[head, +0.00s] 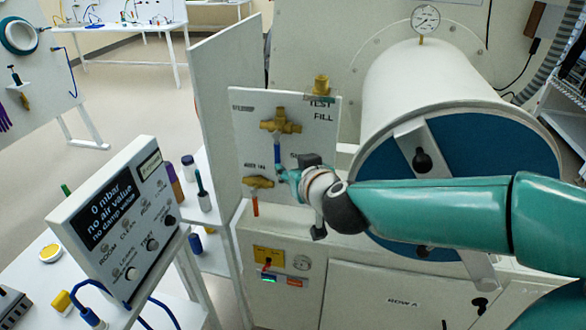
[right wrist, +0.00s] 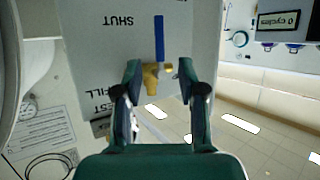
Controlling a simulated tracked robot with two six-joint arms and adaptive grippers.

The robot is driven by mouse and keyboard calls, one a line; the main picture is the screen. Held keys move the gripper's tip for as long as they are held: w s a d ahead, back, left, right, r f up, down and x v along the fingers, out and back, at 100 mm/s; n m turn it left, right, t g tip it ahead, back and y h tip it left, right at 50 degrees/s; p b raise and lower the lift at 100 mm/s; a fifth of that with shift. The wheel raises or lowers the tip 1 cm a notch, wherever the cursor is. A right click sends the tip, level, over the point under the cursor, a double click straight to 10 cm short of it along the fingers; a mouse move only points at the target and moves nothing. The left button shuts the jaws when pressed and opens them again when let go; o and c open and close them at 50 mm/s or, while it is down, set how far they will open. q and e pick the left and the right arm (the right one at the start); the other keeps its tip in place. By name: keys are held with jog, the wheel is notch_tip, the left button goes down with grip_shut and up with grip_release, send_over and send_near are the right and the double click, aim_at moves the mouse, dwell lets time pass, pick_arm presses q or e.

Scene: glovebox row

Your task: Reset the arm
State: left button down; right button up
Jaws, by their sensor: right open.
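My right arm (head: 430,212) reaches in from the right in the head view. My right gripper (head: 288,176) is in front of a white valve panel (head: 322,128). In the right wrist view the gripper (right wrist: 160,70) is open, with one finger on each side of a brass valve. That valve (head: 281,121) has a blue handle (head: 277,150) hanging down in the head view. The handle (right wrist: 159,38) shows upside down in the wrist view. I cannot tell whether a finger touches it. Nothing is held. My left gripper is out of view.
A lower brass valve (head: 257,182) with an orange handle is left of the gripper. A large white cylinder (head: 420,95) with a blue end stands close behind my arm. A display box (head: 115,220) stands at the left. Open floor (head: 140,110) lies beyond.

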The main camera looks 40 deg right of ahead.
jog(key=shift+f, duration=0.1)
jog(key=a+f+n+g+y+b, duration=0.1)
jog(key=a+f+n+g+y, duration=0.3)
jog(key=f, duration=1.1)
jog(key=a+f+g, duration=0.2)
jog(key=a+f, duration=0.4)
jog(key=f, duration=0.9)
jog(key=s+a+f+m+g+y, duration=0.2)
jog(key=s+a+f+g+y, duration=0.2)
jog(key=s+a+f, duration=0.9)
jog(key=shift+s+f+g+b, duration=0.4)
jog(key=shift+s+f+g, duration=0.7)
jog(key=shift+s+f, duration=0.65)
jog(key=shift+s+a+r, duration=0.1)
jog(key=shift+s+r, duration=0.15)
